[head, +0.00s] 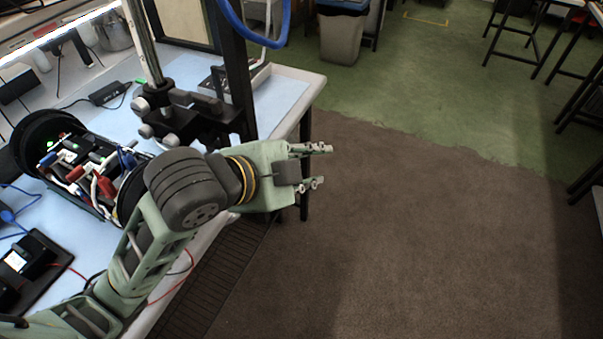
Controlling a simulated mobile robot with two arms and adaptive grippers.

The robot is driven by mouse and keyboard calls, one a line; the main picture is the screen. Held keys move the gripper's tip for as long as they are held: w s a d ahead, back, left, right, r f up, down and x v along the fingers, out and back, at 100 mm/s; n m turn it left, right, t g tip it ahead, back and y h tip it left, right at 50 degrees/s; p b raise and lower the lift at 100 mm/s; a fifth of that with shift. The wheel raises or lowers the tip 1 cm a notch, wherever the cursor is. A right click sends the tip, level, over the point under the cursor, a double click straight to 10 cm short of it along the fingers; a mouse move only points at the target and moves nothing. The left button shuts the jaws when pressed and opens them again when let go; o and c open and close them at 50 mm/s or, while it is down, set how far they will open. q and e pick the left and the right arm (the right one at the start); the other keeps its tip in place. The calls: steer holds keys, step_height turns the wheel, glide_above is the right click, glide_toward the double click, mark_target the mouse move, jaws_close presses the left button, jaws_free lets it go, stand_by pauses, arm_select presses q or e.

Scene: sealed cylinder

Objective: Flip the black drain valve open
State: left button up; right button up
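My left gripper (321,165) reaches in from the lower left past the table's right edge. Its two fingers are spread apart over the dark floor, with nothing between them. A black cylinder (48,130) with wires and electronics in its open middle lies on the table to the left, partly hidden by my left arm. I cannot pick out a black drain valve in this view. My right gripper is not in view.
The table (293,92) has a light blue top. A black clamp on a metal post (145,45) stands behind my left arm. A black device (25,258) and loose cables lie at the lower left. A grey bin (341,38) stands beyond the table.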

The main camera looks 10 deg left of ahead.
arm_select(q)
steer(key=shift+s+a+f+n, duration=0.1)
steer(key=shift+a+f+n, duration=0.25)
steer(key=shift+f, duration=0.25)
steer(key=shift+s+a+f+n, duration=0.1)
steer(key=shift+a+f+n, duration=0.1)
steer(key=shift+f+n, duration=0.3)
